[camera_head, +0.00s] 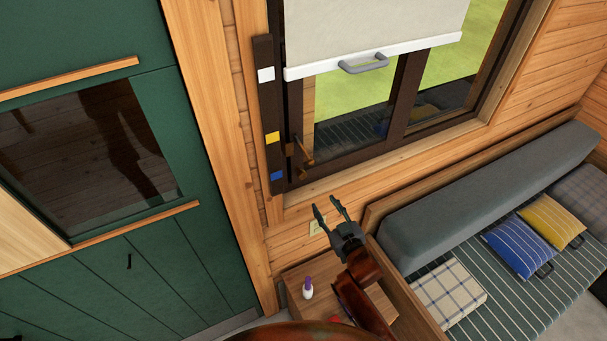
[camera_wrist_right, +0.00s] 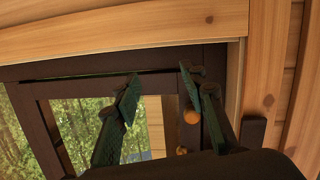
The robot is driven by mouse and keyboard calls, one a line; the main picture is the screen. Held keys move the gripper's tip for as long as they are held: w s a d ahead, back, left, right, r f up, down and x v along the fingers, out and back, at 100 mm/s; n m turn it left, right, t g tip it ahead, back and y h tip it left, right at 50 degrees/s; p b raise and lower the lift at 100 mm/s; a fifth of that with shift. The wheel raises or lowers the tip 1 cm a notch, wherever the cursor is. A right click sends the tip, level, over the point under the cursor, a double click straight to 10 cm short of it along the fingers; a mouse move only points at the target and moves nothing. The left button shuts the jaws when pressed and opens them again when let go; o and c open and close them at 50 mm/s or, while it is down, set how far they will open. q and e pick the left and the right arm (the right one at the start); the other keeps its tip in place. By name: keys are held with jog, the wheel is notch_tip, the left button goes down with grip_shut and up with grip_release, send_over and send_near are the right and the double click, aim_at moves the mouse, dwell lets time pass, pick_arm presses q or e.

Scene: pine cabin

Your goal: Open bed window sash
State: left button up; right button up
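The window sash (camera_head: 345,158) has a dark brown frame around the glass and appears closed, its lower part showing below a pale roller blind (camera_head: 375,30). A brownish handle (camera_head: 303,152) sits at its lower left side. My right gripper (camera_head: 327,204) is open and empty, below the sash and apart from it, fingers pointing up toward the window. In the right wrist view the gripper's two spread fingers (camera_wrist_right: 158,74) stand in front of the dark sash frame (camera_wrist_right: 90,88), with an orange-brown knob (camera_wrist_right: 191,117) behind the right finger. My left gripper is out of view.
A dark strip (camera_head: 267,100) with white, yellow and blue squares stands left of the window. A green door (camera_head: 140,250) is at the left. A cushioned bench (camera_head: 500,290) lies right, and a small wooden table (camera_head: 295,276) with a bottle (camera_head: 308,290) stands below my gripper.

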jog(key=n+t+y, duration=0.1)
jog(key=y, duration=0.1)
send_near(303, 177)
jog(key=x, duration=1.1)
jog(key=shift+d, duration=0.1)
jog(key=shift+c, duration=0.6)
grip_shut()
